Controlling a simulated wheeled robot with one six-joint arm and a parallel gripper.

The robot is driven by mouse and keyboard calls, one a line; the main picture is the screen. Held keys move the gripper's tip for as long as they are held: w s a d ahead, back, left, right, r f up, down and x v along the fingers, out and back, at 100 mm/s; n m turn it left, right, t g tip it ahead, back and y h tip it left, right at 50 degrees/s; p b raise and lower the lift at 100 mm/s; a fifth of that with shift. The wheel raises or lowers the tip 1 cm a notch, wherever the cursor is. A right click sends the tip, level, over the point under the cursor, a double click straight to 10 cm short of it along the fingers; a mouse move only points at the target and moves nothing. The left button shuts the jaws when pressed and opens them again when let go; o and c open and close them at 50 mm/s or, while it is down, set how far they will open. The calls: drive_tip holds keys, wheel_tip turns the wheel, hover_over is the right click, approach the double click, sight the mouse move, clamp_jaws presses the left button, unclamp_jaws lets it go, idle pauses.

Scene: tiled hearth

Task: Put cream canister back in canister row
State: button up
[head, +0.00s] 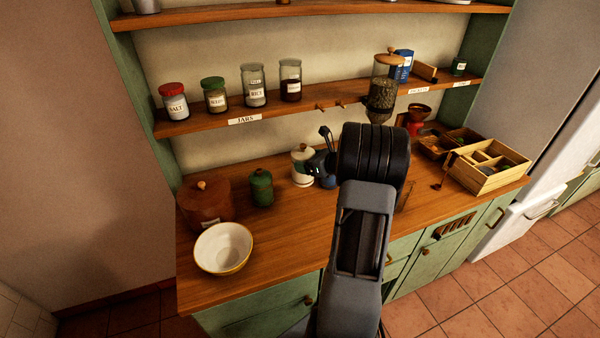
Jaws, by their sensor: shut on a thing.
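The cream canister (301,173), with a wooden knob on its lid, is upright at the counter's back, left of my gripper (314,160). My gripper reaches in from the right and is shut on the cream canister; its fingers and wrist hide part of the right side. I cannot tell whether the canister's base touches the counter. The green canister (261,189) stands to its left with a gap between. The larger brown canister (204,206) stands further left, near the side panel. A blue thing (326,178), perhaps another canister, shows partly behind my gripper.
A cream bowl (223,248) sits at the counter's front left. Jars, including the red-lidded salt jar (174,101), line the shelf above. A glass-topped grinder (382,95) rises behind my arm. A wooden divided box (489,167) stands right. The counter's front middle is clear.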

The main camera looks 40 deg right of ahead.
drive_tip(key=w+f, duration=0.3)
drive_tip(key=f, duration=0.2)
drive_tip(key=shift+w+a+p, duration=0.1)
drive_tip(key=shift+w+p, duration=0.25)
drive_tip(key=shift+w, duration=0.05)
drive_tip(key=shift+w+f, duration=0.2)
drive_tip(key=shift+f, duration=1.4)
drive_tip(key=shift+f, duration=0.2)
drive_tip(key=o, duration=1.7)
